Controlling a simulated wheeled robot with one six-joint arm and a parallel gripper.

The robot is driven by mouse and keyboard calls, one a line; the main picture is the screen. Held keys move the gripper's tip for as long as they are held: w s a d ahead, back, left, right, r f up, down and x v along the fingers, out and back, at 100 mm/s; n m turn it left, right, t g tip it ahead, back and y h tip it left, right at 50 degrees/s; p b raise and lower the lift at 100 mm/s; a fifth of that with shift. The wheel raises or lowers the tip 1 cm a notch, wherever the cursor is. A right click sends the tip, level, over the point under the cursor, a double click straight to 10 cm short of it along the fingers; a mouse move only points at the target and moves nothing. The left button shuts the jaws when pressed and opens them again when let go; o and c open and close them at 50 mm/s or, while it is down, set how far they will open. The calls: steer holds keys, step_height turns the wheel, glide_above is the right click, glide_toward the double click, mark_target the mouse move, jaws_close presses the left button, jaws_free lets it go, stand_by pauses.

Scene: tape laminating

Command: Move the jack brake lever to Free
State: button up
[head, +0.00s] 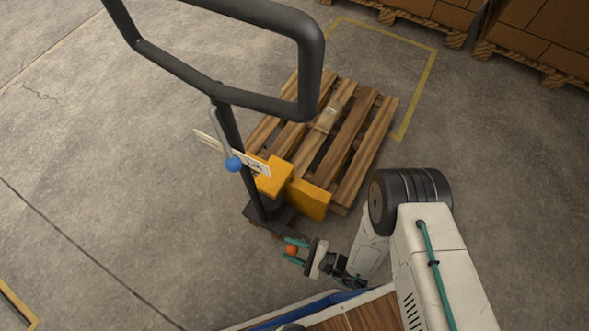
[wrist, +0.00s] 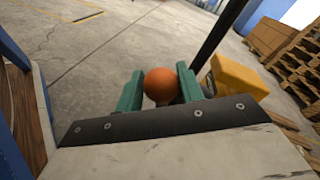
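The pallet jack has a black loop handle (head: 228,94) and a yellow body (head: 308,199) in the head view. A grey lever with a blue ball (head: 234,164) sits on its column beside a pale label plate (head: 254,164). I cannot read any Free marking. My gripper (head: 293,250) has its teal fingers on both sides of the orange knob. Whether they press on it or stand just apart is unclear.
A wooden pallet (head: 345,148) lies behind the jack, partly within a yellow floor outline (head: 419,88). Stacked boxes on pallets (head: 530,30) stand at the back right. The concrete floor to the left is clear.

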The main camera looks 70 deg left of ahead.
steer(key=o, duration=0.3)
steer(key=shift+s+d+f, duration=0.1)
steer(key=shift+s+d, duration=0.1)
steer(key=shift+s, duration=0.05)
steer(key=shift+o, duration=0.2)
steer(key=shift+w, duration=0.1)
steer(key=v, duration=0.7)
steer(key=shift+w+d, duration=0.25)
steer(key=shift+w, duration=0.05)
